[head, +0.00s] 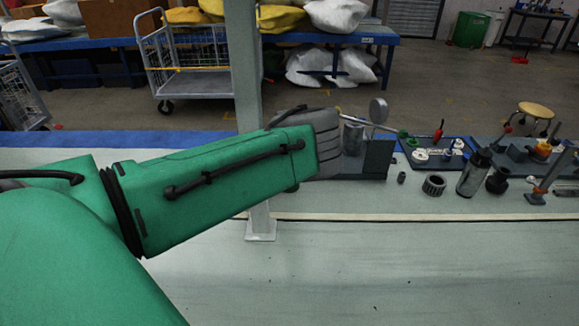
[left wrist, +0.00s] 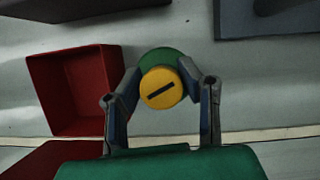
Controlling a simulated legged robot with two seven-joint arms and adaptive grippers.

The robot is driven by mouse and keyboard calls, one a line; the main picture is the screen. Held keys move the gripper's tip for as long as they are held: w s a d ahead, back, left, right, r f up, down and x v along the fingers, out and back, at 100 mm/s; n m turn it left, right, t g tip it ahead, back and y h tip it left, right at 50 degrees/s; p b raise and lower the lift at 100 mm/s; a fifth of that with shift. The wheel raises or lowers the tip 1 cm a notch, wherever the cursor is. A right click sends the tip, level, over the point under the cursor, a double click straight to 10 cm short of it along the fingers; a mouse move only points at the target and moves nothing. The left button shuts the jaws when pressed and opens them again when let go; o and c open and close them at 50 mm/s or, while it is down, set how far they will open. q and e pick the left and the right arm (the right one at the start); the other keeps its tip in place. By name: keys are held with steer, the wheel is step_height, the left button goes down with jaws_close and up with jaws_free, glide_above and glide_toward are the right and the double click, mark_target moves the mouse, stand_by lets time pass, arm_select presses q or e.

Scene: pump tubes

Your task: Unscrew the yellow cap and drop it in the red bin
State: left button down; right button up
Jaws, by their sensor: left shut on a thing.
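The yellow cap (left wrist: 161,88) is round with a dark slot across its face, in the middle of the left wrist view. A green round part (left wrist: 160,56) shows behind it. I cannot tell whether the cap is still joined to that part. My left gripper (left wrist: 160,80) has one finger on each side of the cap and is shut on it. The red bin (left wrist: 45,95) stands to the left of the gripper in that view, open side showing. In the head view my green arm hides the cap and bin. My right gripper is not in view.
A grey post (head: 245,70) rises from the table behind my arm. A dark block (head: 377,160), a ribbed ring (head: 434,185) and a grey cylinder (head: 474,173) stand to the right. The table front (head: 400,270) is clear.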

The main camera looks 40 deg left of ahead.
arm_select(q)
steer(key=shift+d+f, duration=0.1)
steer(key=shift+d, duration=0.1)
steer(key=shift+f, duration=0.1)
steer(key=n+b, duration=0.2)
steer(key=b, duration=0.2)
steer(key=shift+s+f+g, duration=0.1)
steer(key=shift+g, duration=0.3)
steer(key=shift+d+n+b, duration=0.1)
steer(key=shift+n+b, duration=0.6)
steer(key=shift+s+r+y, duration=0.1)
steer(key=shift+r+y, duration=0.15)
steer(key=shift+y, duration=0.05)
